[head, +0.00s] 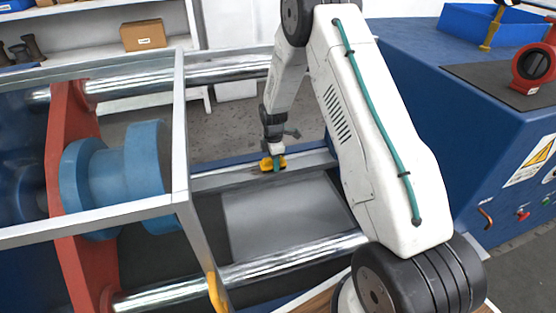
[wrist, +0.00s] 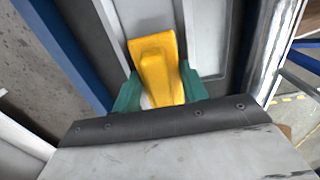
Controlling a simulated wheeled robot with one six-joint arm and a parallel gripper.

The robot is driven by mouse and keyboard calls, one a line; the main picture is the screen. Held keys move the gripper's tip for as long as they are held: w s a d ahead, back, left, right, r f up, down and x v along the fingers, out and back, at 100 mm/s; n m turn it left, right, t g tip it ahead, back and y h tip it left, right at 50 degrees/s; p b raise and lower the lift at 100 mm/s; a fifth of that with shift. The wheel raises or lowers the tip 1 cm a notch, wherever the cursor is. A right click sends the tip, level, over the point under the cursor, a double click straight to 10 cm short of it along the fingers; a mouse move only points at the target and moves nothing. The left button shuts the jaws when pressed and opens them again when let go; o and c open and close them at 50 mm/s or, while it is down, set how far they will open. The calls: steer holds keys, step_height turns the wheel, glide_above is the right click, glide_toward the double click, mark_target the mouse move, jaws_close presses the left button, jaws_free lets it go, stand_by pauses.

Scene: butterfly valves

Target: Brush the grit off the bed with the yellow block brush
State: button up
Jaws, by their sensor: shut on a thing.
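The yellow block brush (head: 267,164) is in my gripper (head: 277,161), over the far edge of the grey bed (head: 270,225) in the head view. In the wrist view the brush (wrist: 157,68) sits between the two green fingers of my gripper (wrist: 158,92), which are shut on it. Its bristles are hidden, and I cannot tell whether it touches the surface below. The grey bed plate lies between two shiny round bars. No grit can be made out on it at this size.
A polished bar (head: 240,275) runs along the bed's near side, and another (head: 180,75) runs behind. A framed guard (head: 180,130) stands left, around a red plate (head: 75,170) and a blue cylinder (head: 115,175). A blue machine housing (head: 430,120) stands right.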

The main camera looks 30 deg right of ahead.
steer(key=shift+w+a, duration=0.4)
steer(key=shift+a, duration=1.7)
steer(key=shift+w+a, duration=0.4)
steer(key=shift+a, duration=1.65)
steer(key=shift+w+a, duration=0.4)
steer(key=shift+a, duration=1.7)
step_height(320, 180, up, 8)
steer(key=s+d+m, duration=0.2)
steer(key=s+m, duration=0.9)
steer(key=m, duration=0.4)
steer(key=shift+s+d+f+m, duration=0.15)
steer(key=shift+d+f+m, duration=0.1)
steer(key=shift+d+m, duration=0.15)
